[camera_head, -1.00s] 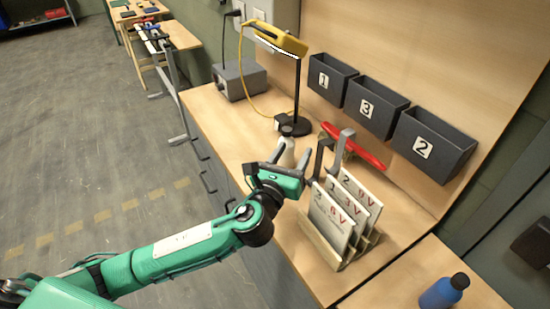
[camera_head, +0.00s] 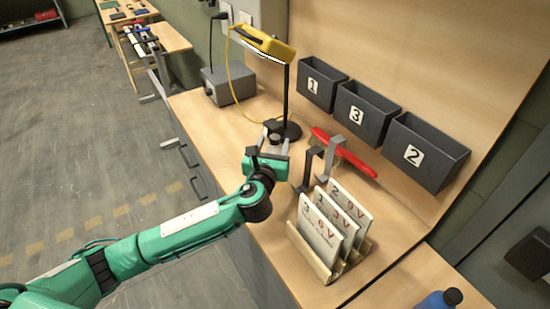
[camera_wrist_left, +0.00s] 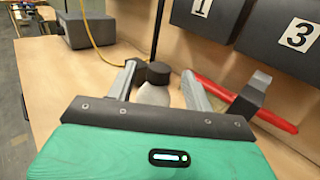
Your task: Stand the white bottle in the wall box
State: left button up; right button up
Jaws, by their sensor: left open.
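The white bottle (camera_wrist_left: 154,95) with a dark cap stands on the bench in the left wrist view. It is between the two fingers of my left gripper (camera_wrist_left: 159,88), with the near finger apart from it on the right. In the head view my left gripper (camera_head: 273,146) is open, low over the bench, and largely hides the bottle. The wall boxes are dark grey: box 1 (camera_head: 318,98), box 3 (camera_head: 362,130) and box 2 (camera_head: 425,172). Their open tops face up. My right gripper is not in view.
A lamp (camera_head: 288,88) stands behind the bottle, beside a grey unit (camera_head: 231,86). A blue bottle (camera_head: 432,302) is at the lower right.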

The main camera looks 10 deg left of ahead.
aim_at(276, 136)
pick_arm(q)
jog(key=shift+w+r, duration=0.15)
jog(key=shift+w, duration=0.05)
jog(key=w, duration=0.2)
jog(key=w+p, duration=0.1)
jog(key=w, duration=0.1)
jog(key=shift+w+f, duration=0.1)
jog(key=shift+f, duration=0.15)
jog(key=shift+w, duration=0.15)
grip_shut()
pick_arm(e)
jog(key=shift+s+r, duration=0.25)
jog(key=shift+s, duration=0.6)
